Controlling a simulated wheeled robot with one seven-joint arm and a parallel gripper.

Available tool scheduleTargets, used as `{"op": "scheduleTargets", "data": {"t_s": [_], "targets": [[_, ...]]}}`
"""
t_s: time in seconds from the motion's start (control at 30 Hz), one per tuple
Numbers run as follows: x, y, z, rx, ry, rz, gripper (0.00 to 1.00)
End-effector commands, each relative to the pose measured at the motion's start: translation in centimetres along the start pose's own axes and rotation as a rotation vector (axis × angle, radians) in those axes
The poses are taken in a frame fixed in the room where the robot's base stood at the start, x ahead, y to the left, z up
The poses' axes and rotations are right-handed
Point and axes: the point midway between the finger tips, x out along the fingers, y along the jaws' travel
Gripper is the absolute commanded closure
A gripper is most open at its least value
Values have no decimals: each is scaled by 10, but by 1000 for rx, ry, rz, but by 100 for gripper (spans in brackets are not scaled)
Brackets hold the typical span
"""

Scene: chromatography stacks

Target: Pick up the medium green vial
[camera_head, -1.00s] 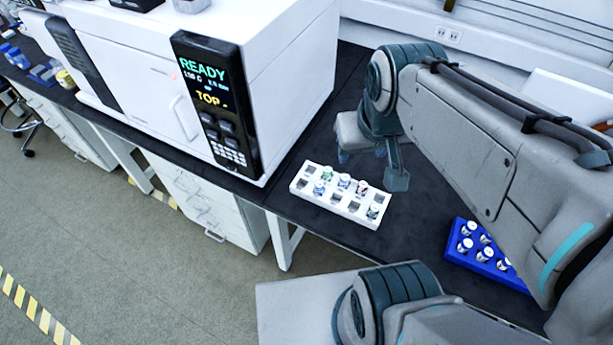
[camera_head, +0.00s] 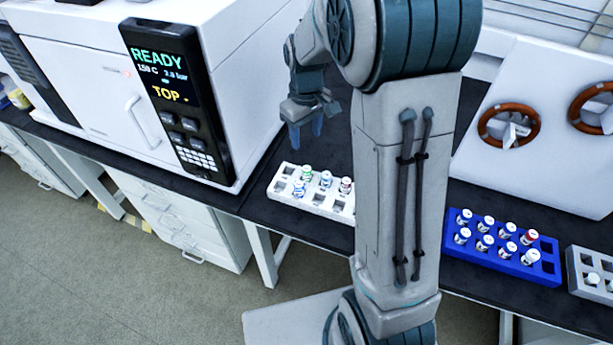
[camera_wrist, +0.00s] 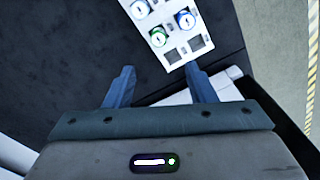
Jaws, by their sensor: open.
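A vial with a green-ringed cap (camera_head: 307,172) stands in the white rack (camera_head: 318,198), near its left end. In the wrist view a green-capped vial (camera_wrist: 158,37) sits in a slot near the near end of the rack, beside a blue-capped vial (camera_wrist: 185,18). My gripper (camera_head: 306,130) is open and empty, above and behind the rack, fingers pointing down. In the wrist view the fingertips (camera_wrist: 159,70) are apart, with dark bench between them and the green-capped vial just beyond. My arm hides the right end of the rack in the head view.
A white instrument with a READY display (camera_head: 163,75) stands close to the left of the rack. A blue rack (camera_head: 488,264) with several vials and a grey rack (camera_head: 590,262) lie to the right. Dark bench is clear behind the white rack.

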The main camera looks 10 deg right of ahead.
Motion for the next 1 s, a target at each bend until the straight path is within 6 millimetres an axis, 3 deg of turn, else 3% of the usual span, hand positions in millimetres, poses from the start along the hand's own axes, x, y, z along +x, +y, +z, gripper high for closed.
{"op": "scheduleTargets", "data": {"t_s": [0.4,0.7,1.0], "targets": [[72,0,0,-2,-6,-3,50],[94,1,-1,-2,-4,-2,50],[132,2,-1,-1,-5,-2,50]]}}
